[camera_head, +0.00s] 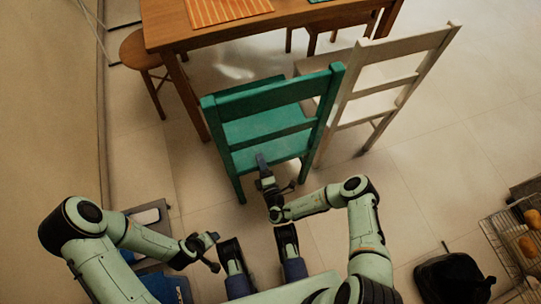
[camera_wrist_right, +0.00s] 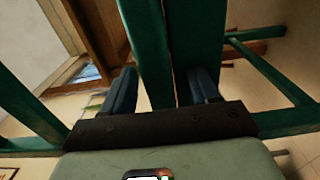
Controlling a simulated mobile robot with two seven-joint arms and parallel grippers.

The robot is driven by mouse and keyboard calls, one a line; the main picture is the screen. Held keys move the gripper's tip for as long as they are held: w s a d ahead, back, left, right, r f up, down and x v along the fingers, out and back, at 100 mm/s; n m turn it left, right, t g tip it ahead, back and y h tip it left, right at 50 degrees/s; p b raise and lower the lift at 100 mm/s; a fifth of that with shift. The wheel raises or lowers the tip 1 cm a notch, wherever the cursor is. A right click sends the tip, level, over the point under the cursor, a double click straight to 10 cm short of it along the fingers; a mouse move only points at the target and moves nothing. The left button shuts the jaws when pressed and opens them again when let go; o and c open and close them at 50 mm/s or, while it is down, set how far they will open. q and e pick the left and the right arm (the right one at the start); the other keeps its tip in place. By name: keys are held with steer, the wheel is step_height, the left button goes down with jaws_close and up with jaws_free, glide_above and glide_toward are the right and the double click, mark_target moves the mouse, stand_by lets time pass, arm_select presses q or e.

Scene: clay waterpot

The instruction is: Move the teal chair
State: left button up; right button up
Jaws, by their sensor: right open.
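The teal chair (camera_head: 265,132) stands upright at the wooden table with its slatted back toward me. My right gripper (camera_head: 262,163) is open at the lower part of the chair back, by the lower rail. In the right wrist view, teal chair bars (camera_wrist_right: 148,50) run up close in front of and between the spread fingers (camera_wrist_right: 162,88). I cannot tell whether the fingers touch the chair. My left gripper (camera_head: 212,240) is low at the left, away from the chair, and its opening is too small to judge.
A wooden table (camera_head: 290,20) with an orange striped mat (camera_head: 225,10) is behind the chair. A white chair (camera_head: 385,80) stands close at its right, and a round brown stool (camera_head: 142,55) at the left. A black bag (camera_head: 452,278) and wire rack (camera_head: 515,240) are at lower right. Floor right of centre is clear.

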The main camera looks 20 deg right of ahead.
steer(key=shift+c, duration=0.6)
jaws_close()
stand_by(0.9)
